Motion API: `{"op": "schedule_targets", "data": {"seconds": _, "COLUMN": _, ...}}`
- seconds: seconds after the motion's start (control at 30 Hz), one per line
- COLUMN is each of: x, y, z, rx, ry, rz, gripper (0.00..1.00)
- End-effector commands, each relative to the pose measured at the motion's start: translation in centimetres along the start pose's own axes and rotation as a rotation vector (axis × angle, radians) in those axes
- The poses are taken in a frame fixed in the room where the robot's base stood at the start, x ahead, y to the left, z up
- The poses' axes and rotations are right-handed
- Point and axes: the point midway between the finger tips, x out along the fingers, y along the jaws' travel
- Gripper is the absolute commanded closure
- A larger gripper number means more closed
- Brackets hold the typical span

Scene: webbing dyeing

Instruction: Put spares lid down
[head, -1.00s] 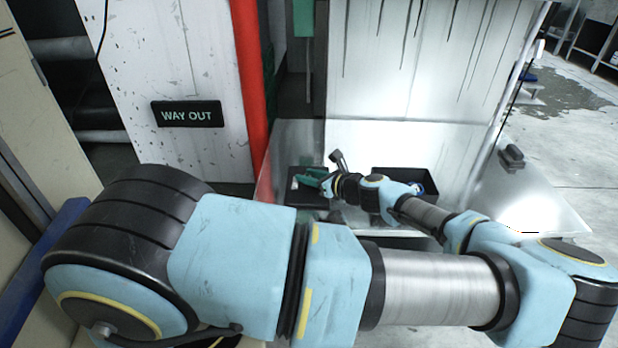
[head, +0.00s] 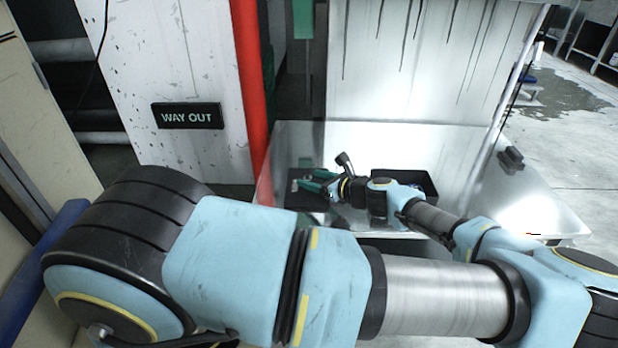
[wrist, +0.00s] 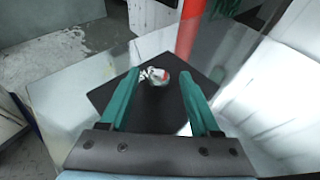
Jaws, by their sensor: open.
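My gripper (wrist: 160,73) is open, with its two green fingers apart. In the head view my gripper (head: 304,175) is over the left part of a pale bench. A dark flat square (wrist: 150,112) lies below the fingers in the wrist view. Contact with the fingers cannot be told. I cannot tell which of these is the spares lid. The dark square (head: 303,200) is partly hidden by my gripper in the head view.
A black open tray (head: 425,184) stands on the shiny bench (head: 385,138), just right of my wrist and partly hidden by it. A small dark object (head: 511,158) is at the bench's right. A red post (head: 249,90) rises behind the bench's left edge.

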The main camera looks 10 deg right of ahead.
Motion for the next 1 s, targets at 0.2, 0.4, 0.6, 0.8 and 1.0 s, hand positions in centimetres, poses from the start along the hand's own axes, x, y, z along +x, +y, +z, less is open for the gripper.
{"op": "schedule_targets", "data": {"seconds": 0.2, "x": -4.9, "y": -0.1, "z": 0.1, "rx": 0.0, "ry": 0.002, "rz": -0.004, "gripper": 0.37}}
{"op": "schedule_targets", "data": {"seconds": 0.4, "x": -8.3, "y": 0.0, "z": 0.1, "rx": 0.001, "ry": 0.001, "rz": -0.002, "gripper": 0.37}}
{"op": "schedule_targets", "data": {"seconds": 0.6, "x": -9.9, "y": 0.0, "z": 0.0, "rx": 0.001, "ry": 0.001, "rz": -0.001, "gripper": 0.37}}
{"op": "schedule_targets", "data": {"seconds": 0.8, "x": -9.3, "y": 0.8, "z": 0.0, "rx": -0.026, "ry": 0.025, "rz": 0.036, "gripper": 0.37}}
{"op": "schedule_targets", "data": {"seconds": 1.0, "x": -5.7, "y": 6.5, "z": -0.8, "rx": -0.227, "ry": 0.193, "rz": 0.286, "gripper": 0.37}}
